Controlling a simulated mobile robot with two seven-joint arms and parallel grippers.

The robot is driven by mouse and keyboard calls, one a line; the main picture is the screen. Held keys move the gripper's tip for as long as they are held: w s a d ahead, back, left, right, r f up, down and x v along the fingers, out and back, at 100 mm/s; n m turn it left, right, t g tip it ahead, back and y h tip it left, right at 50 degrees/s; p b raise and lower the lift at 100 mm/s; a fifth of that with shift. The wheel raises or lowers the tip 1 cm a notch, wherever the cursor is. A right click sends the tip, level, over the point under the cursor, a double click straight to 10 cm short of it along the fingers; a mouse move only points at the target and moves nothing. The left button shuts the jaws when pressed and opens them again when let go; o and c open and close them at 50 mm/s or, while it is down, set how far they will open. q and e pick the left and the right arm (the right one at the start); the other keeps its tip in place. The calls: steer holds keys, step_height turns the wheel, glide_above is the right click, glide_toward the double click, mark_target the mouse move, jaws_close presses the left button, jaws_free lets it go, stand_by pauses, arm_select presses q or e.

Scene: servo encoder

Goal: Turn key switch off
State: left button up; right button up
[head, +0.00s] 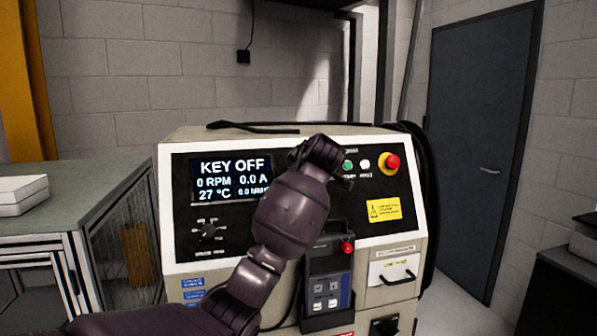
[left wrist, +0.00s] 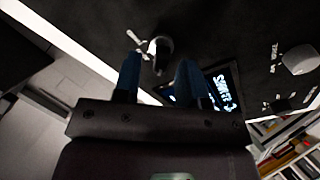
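The machine's console (head: 300,143) is in the middle of the head view, and its screen (head: 231,178) reads KEY OFF, 0 RPM, 0.0 A. My left arm reaches up across the panel from the lower left, with its wrist right of the screen. It hides that part of the panel, and I see no key switch in the head view. In the left wrist view, my left gripper (left wrist: 160,64) has two blue fingers apart. A small round switch with a dark handle (left wrist: 160,47), likely the key switch, shows between and just beyond the fingertips. Contact cannot be told.
A red emergency button (head: 389,163) on yellow, a green button (head: 348,165) and a white button (head: 364,163) sit to the right. A selector knob (head: 208,231) is below the screen. A handheld pendant (head: 330,276) hangs in front. A bench (head: 95,190) stands left.

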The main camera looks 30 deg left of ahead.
arm_select(q)
steer(key=v, duration=0.9)
steer(key=shift+s, duration=0.15)
steer(key=shift+d+r, duration=0.1)
